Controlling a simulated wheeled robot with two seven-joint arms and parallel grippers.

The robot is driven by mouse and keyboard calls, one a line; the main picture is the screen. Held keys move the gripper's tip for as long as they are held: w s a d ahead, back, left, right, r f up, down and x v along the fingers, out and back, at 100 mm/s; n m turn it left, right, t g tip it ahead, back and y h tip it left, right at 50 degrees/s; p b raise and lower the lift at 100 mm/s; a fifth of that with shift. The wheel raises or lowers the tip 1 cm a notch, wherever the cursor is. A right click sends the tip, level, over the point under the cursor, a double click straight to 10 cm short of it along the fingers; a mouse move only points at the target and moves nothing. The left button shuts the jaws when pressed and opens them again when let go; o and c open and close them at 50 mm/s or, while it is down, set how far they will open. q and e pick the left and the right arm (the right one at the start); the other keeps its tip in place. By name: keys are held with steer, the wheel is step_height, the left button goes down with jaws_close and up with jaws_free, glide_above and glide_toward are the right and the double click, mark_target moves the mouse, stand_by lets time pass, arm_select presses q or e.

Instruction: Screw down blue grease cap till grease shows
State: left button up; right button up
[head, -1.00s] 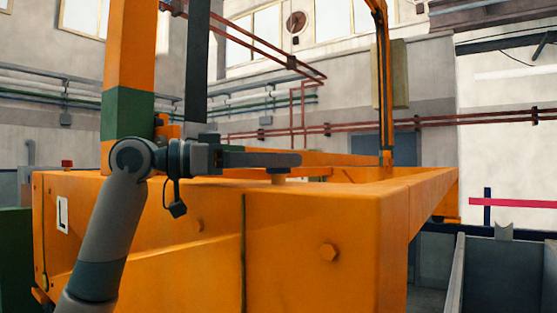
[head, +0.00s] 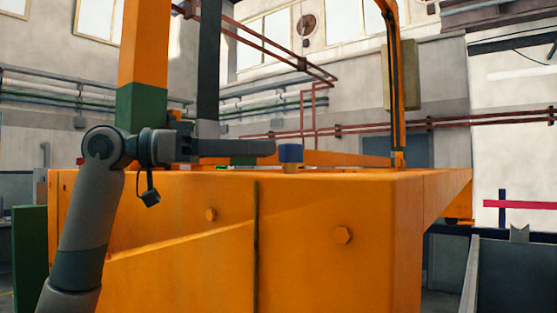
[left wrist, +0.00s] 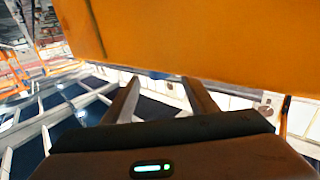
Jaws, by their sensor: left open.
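The blue grease cap (head: 291,153) sits upright on a short tan base on top of the orange machine frame (head: 330,230). My left gripper (head: 272,147) is level with the cap, just to its left in the head view, pointing right. Its jaws are open and empty; the wrist view shows the two fingers (left wrist: 163,92) apart, with the frame's orange side beyond them. I cannot make out the cap in the wrist view. No grease can be made out around the cap. My right gripper is not in view.
An orange post with a green band (head: 141,108) rises behind my left arm. Another orange post (head: 397,90) stands at the back right. A grey bin (head: 510,275) is at the right. Space above the cap is clear.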

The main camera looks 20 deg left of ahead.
arm_select(q)
steer(key=b+v, duration=0.3)
steer(key=v, duration=0.8)
steer(key=shift+w, duration=0.15)
